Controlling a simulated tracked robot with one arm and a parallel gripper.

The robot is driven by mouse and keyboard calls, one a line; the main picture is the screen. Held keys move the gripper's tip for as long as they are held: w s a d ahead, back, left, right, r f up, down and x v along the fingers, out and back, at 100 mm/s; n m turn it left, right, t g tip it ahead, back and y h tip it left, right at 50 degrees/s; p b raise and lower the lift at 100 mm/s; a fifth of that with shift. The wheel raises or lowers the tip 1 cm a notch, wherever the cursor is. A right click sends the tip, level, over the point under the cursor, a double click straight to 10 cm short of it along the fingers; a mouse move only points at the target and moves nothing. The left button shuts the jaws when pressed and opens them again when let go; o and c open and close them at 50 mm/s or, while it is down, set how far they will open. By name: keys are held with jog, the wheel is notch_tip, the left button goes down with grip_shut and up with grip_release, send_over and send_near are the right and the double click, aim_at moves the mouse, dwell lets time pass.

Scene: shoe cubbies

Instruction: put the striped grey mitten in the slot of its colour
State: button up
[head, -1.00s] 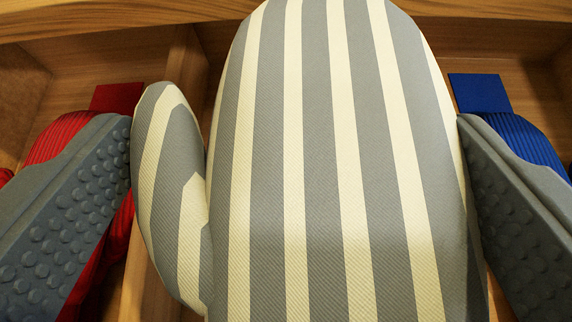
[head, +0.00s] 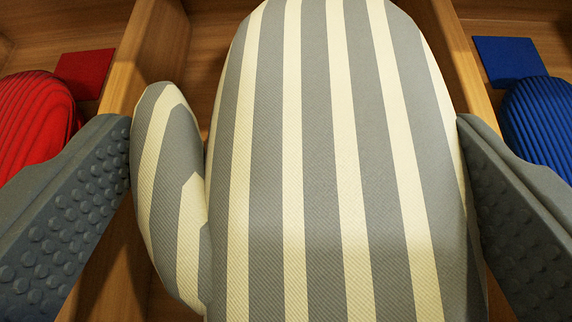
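The striped grey mitten (head: 318,170), grey and cream, fills the middle of the head view with its thumb (head: 172,190) on the left. My gripper (head: 298,165) is shut on it, one grey studded finger pressing each side. The mitten is held above a wooden slot (head: 202,60) between two dividers. The mitten hides most of that slot, so its colour marker and any contents cannot be seen.
The left slot has a red square (head: 86,68) and a red ribbed item (head: 36,120). The right slot has a blue square (head: 508,58) and a blue ribbed item (head: 545,120). Wooden dividers (head: 146,55) flank the middle slot.

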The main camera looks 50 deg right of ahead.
jog(key=o, duration=0.8)
jog(key=shift+c, duration=0.2)
jog(key=p+v, duration=0.2)
jog(key=v, duration=1.1)
jog(key=shift+a, duration=0.1)
jog(key=shift+s+a+r, duration=0.1)
jog(key=shift+s+a, duration=0.1)
jog(key=shift+s, duration=0.05)
